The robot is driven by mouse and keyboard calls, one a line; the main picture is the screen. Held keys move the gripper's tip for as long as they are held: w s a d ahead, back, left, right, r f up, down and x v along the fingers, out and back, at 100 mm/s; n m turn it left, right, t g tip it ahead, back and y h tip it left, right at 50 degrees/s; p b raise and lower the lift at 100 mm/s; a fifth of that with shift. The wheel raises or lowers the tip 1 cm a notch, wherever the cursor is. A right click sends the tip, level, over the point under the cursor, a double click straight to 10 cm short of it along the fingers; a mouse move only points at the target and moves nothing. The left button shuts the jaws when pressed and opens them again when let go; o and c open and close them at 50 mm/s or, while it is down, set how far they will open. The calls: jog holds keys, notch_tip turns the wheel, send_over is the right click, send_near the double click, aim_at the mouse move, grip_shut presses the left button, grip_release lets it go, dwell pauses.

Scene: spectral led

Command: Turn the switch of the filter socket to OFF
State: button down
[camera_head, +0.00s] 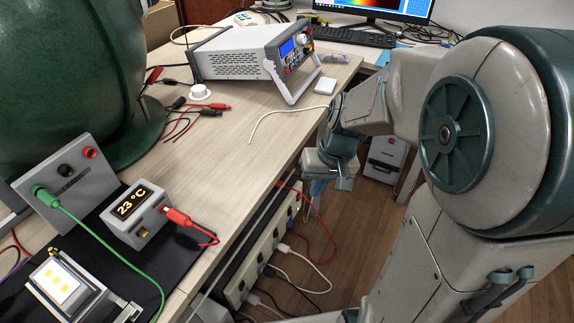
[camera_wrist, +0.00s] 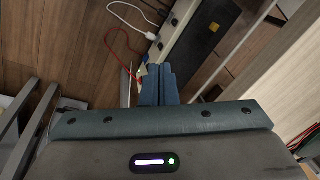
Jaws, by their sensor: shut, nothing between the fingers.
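A long cream power strip (camera_head: 262,252), which looks like the filter socket, runs along the side of the bench below the tabletop edge. Several plugs and cables are in it. It also shows in the wrist view (camera_wrist: 178,42), just beyond my fingertips. Its switch cannot be made out clearly in either view; my fingers may cover part of the strip's near end. My gripper (camera_head: 318,190) is beside the bench edge, near the far end of the strip. In the wrist view its two blue fingers (camera_wrist: 155,72) are together and empty. Contact with the strip cannot be told.
The bench top (camera_head: 225,150) is above and left of my gripper. It holds a power supply (camera_head: 250,55), a temperature controller (camera_head: 138,212) and a green sphere (camera_head: 70,70). Red and white cables (camera_head: 318,262) hang by the strip. A white box (camera_head: 386,158) stands on the floor.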

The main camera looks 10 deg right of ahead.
jog(key=w+d+f+m+y+b, duration=0.1)
jog(key=w+f+y+b, duration=0.1)
jog(key=w+f, duration=0.75)
jog(key=m+t+y+b, duration=0.3)
jog(key=m+t+b, duration=0.1)
jog(key=m, duration=0.2)
send_near(290, 211)
jog(key=s+d, duration=0.4)
jog(key=d, duration=0.1)
jog(key=a+r+b+x, duration=0.1)
jog(key=b+x, duration=0.3)
jog(key=x, duration=0.8)
jog(key=shift+w+a, duration=0.2)
jog(key=shift+w, duration=0.35)
jog(key=shift+f, duration=0.2)
